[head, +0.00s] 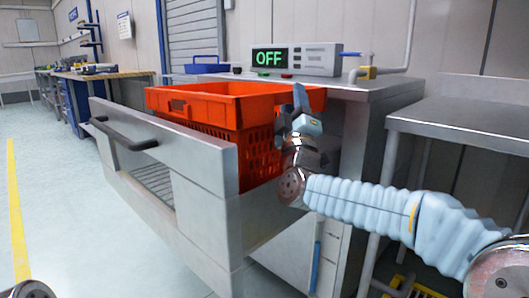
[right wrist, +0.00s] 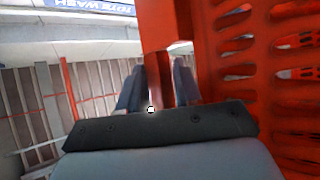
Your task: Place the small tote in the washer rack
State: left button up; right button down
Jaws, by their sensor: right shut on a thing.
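The orange tote (head: 190,105) has perforated sides and sits upright within the pulled-out metal washer drawer, its rim above the drawer front (head: 160,150). The slatted rack (head: 155,182) shows below through the drawer's open side. The tote's base is partly hidden, so I cannot tell whether it rests on the rack. My right gripper (head: 302,108) is at the tote's right end, shut on its edge. In the right wrist view the two fingers (right wrist: 157,88) stand either side of an orange strip, with the tote's slotted wall (right wrist: 285,75) to the right. My left gripper is not in view.
The washer's control box (head: 295,59) reads OFF on the steel top behind the tote. A black handle (head: 125,138) sticks out from the drawer front. A steel table (head: 460,120) stands at right. A workbench (head: 100,75) stands back left. The floor at left is clear.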

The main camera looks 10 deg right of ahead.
notch_tip(320, 180, down, 6)
jog(key=shift+s+r+b, duration=0.1)
jog(key=shift+s+b, duration=0.05)
jog(key=shift+b, duration=0.5)
jog(key=shift+f+b, duration=0.55)
jog(key=c, duration=1.2)
grip_release()
jog(key=shift+f, duration=0.15)
jog(key=o, duration=0.4)
